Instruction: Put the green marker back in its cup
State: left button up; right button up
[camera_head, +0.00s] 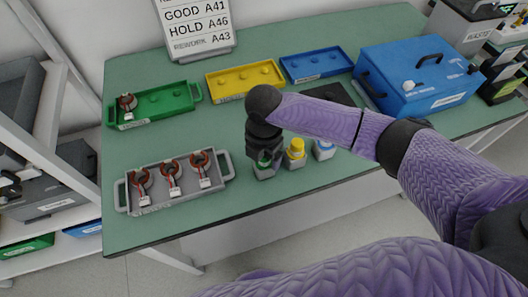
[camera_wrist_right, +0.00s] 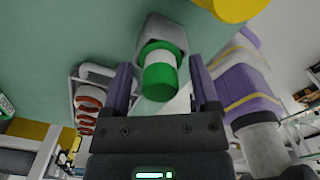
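The green marker (camera_wrist_right: 158,80), with a green cap and a white band, is upright at a grey square cup (camera_wrist_right: 165,33) in the right wrist view. Its lower end appears to be inside the cup. My right gripper (camera_wrist_right: 160,90) is open, with one finger on each side of the marker and a gap visible on both sides. In the head view, my right gripper (camera_head: 264,154) points down over the marker and hides most of it. The grey cup (camera_head: 264,173) shows below. My left gripper is not in view.
A yellow-topped marker (camera_head: 297,146) and a blue one (camera_head: 324,149) stand in cups just right. A grey tray (camera_head: 150,208) with stator parts lies left. Green (camera_head: 165,104), yellow (camera_head: 245,82) and blue (camera_head: 316,66) trays and a blue box (camera_head: 415,78) stand behind. The table's front edge is close.

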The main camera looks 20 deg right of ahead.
notch_tip(320, 180, up, 13)
jog(key=p, duration=0.4)
dwell(0.6)
dwell(0.7)
